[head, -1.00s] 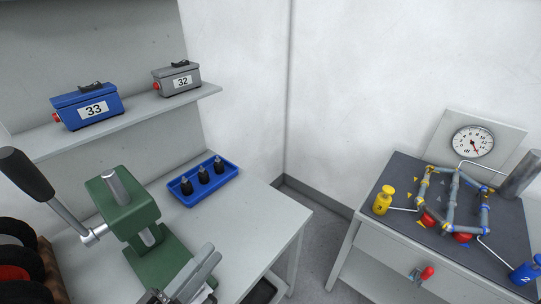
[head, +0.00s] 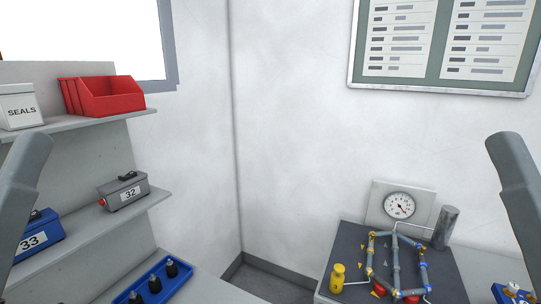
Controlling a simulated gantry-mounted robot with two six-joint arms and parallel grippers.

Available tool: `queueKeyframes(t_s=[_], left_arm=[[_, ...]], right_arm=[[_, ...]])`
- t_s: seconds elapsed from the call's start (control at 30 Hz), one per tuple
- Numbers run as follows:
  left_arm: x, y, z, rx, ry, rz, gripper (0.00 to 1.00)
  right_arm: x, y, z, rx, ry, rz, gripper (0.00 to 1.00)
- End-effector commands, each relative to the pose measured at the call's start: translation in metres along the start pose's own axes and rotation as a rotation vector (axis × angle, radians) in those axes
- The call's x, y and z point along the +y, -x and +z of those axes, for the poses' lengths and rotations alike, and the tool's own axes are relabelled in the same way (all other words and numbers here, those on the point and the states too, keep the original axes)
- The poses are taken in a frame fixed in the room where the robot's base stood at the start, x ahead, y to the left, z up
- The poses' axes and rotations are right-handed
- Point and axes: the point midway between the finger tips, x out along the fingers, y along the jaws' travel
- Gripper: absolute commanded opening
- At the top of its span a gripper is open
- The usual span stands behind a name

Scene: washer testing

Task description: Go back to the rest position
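Neither of my grippers shows in the head view. Only a grey link of my arm stands at the left edge and another at the right edge. I cannot see what either gripper holds or touches.
Shelves at left carry a grey box 32 (head: 124,193), a blue box 33 (head: 38,238), a red bin (head: 112,100) and a SEALS box (head: 20,108). A blue tray (head: 181,286) lies below. A pipe rig with a gauge (head: 399,206) and yellow bottle (head: 338,278) stands at lower right.

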Motion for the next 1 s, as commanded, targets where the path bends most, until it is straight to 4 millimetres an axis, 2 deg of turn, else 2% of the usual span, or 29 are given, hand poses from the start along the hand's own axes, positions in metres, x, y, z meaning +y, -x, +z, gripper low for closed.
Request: queueKeyframes(t_s=[0.03,0.1,0.3,0.4,0.53,0.8,0.9,1.0], left_arm=[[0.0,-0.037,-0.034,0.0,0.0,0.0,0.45],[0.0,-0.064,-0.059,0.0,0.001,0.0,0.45],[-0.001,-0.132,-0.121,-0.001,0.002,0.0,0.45],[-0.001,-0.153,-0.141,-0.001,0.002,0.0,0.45],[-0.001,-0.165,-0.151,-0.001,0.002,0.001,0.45],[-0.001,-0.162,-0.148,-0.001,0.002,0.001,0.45],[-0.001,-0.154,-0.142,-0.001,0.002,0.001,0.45],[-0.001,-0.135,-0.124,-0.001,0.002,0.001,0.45]], right_arm=[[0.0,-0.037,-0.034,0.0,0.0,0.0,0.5],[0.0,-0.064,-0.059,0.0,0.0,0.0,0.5],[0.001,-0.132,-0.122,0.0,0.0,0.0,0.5],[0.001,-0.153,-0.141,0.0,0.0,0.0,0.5],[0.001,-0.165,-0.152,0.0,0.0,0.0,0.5],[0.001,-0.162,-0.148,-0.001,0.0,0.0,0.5],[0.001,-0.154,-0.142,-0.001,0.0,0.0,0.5],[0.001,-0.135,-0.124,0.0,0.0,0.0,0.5]])
